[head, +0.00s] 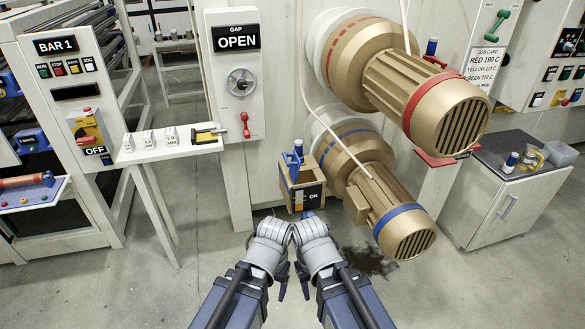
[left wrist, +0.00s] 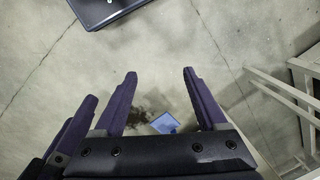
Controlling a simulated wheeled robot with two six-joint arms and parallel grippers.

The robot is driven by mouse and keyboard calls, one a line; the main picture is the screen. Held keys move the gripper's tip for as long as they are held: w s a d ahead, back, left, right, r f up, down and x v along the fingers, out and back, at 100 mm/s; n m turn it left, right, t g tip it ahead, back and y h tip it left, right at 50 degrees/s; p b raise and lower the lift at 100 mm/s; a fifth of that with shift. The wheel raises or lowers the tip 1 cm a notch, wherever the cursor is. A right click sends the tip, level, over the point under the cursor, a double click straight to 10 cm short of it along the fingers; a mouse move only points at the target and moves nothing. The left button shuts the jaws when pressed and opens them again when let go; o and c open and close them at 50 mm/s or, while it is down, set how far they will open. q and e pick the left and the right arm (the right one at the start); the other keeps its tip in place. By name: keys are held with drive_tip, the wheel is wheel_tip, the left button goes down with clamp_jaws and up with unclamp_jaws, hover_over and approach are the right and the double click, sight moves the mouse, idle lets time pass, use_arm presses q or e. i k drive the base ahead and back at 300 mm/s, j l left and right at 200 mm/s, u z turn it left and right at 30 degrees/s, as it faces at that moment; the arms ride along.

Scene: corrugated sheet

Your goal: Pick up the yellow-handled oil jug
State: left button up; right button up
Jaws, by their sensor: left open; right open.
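What looks like the yellow-handled oil jug (head: 530,159) stands on top of the grey cabinet at the right in the head view. It is small there, and its details are hard to make out. My right gripper (head: 304,284) is low in the middle of the head view, far to the left of the cabinet and empty. My left gripper (head: 282,287) is close beside it. Neither gripper is near the jug.
A blue-capped bottle (head: 510,161) and a pale tub (head: 560,153) flank the jug on the cabinet (head: 519,194). Two large bronze motors (head: 425,90) jut out between my arms and the cabinet. A white side table (head: 165,152) stands left. A dark stain (head: 370,263) marks the floor.

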sight(530, 152)
drive_tip(key=z, duration=1.55)
